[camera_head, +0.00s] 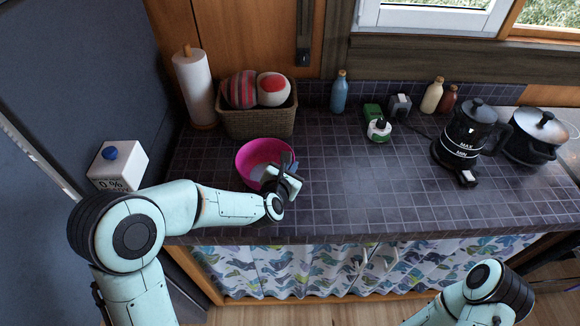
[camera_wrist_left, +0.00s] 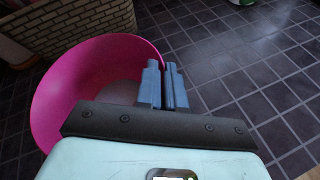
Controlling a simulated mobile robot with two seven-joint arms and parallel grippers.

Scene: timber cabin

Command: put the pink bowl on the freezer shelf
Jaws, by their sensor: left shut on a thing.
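The pink bowl (camera_head: 256,152) stands upright on the dark tiled counter, in front of the wicker basket. My left gripper (camera_head: 290,170) is at the bowl's right rim, shut on it. In the left wrist view, the bowl (camera_wrist_left: 62,82) lies to the left of the narrow blue-grey fingers (camera_wrist_left: 166,82), which are close together at its rim. Part of the bowl is hidden by my gripper and wrist. A large blue-grey panel, perhaps the fridge-freezer (camera_head: 70,70), fills the left side. No freezer shelf is visible. Only part of my right arm shows at the lower right; its gripper is out of view.
A wicker basket (camera_head: 258,122) with two round things and a paper towel roll (camera_head: 196,85) stand behind the bowl. A white carton (camera_head: 122,160) is at the left. Bottles, a black kettle (camera_head: 466,135) and a pot (camera_head: 535,137) stand farther right. The counter's middle is clear.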

